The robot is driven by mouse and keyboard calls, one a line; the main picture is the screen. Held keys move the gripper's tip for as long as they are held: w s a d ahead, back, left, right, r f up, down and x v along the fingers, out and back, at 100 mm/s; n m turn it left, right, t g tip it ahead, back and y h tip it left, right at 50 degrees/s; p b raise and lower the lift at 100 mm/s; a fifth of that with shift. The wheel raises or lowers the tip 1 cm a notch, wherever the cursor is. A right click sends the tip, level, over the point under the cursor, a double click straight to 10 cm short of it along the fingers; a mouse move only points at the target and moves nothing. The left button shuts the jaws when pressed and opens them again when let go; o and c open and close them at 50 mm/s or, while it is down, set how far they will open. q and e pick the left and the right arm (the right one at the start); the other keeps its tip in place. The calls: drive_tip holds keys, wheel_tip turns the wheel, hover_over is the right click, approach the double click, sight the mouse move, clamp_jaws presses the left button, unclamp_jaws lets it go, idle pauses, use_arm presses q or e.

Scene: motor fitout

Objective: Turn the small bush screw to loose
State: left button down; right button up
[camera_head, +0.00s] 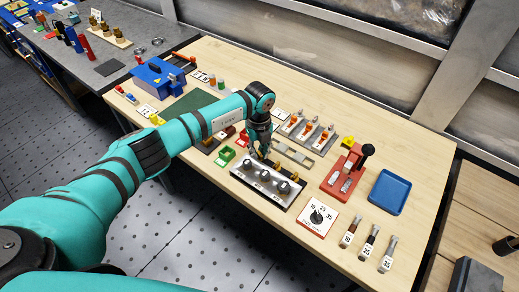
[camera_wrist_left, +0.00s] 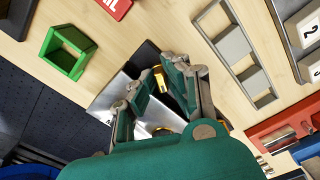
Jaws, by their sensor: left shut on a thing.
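A silver block with dark ends (camera_head: 262,196) stands near the front edge of the wooden table. Several dark round screws show along its top, including a middle one (camera_head: 265,175) and a right one (camera_head: 283,187). My left gripper (camera_head: 258,154) is over the back left part of the block, pointing down. In the left wrist view its fingers (camera_wrist_left: 166,88) are closed in around a spot by the block, next to a brass bush (camera_wrist_left: 160,79). The fingers largely hide what they hold, so I cannot see the small bush screw clearly. My right gripper is not in view.
A green open box (camera_head: 225,156) is left of the block. A grey slotted frame (camera_head: 293,153) lies behind it. A dial plate (camera_head: 317,216), a red fixture (camera_head: 336,184) and a blue tray (camera_head: 389,192) are to the right. Bare table lies at the back right.

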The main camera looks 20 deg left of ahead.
sight(259, 153)
use_arm(q)
drive_tip(key=n+p, duration=0.1)
drive_tip(key=n, duration=0.4)
drive_tip(key=shift+n, duration=0.3)
idle(0.4)
drive_tip(key=c, duration=1.4)
unclamp_jaws()
drive_tip(key=shift+s, duration=0.1)
wheel_tip(259, 153, up, 12)
drive_tip(key=shift+r, duration=0.1)
